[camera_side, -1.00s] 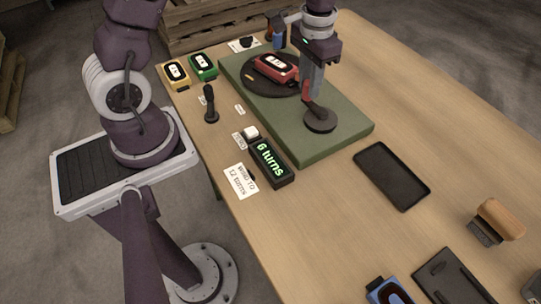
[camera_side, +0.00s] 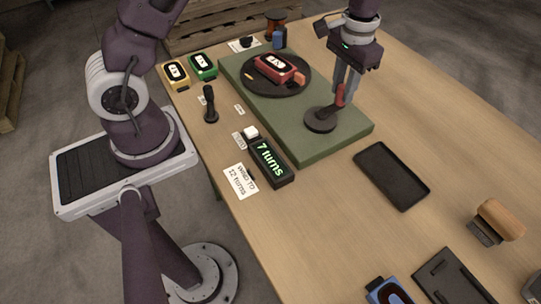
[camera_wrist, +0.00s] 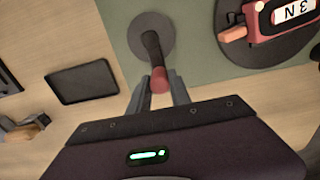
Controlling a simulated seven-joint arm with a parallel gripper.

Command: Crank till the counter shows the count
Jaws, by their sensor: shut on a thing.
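My gripper (camera_side: 347,86) is shut on the red crank handle (camera_side: 340,95), which stands on a dark round crank hub (camera_side: 319,120) at the near end of the green base (camera_side: 340,138). In the wrist view the red handle (camera_wrist: 159,82) sits between my fingers. The black counter (camera_side: 281,173) reads "7 turns" in green. A white card (camera_side: 239,180) beside it reads "wind to 12 turns". A red detector (camera_side: 279,68) lies on the dark turntable (camera_side: 258,86) at the far end of the base.
A yellow detector (camera_side: 176,74) and a green detector (camera_side: 203,67) stand at the far left. A black upright handle (camera_side: 209,103) is left of the base. A black tray (camera_side: 391,176) and a wooden-handled stamp (camera_side: 497,220) lie to the right. Bare table surrounds the tray.

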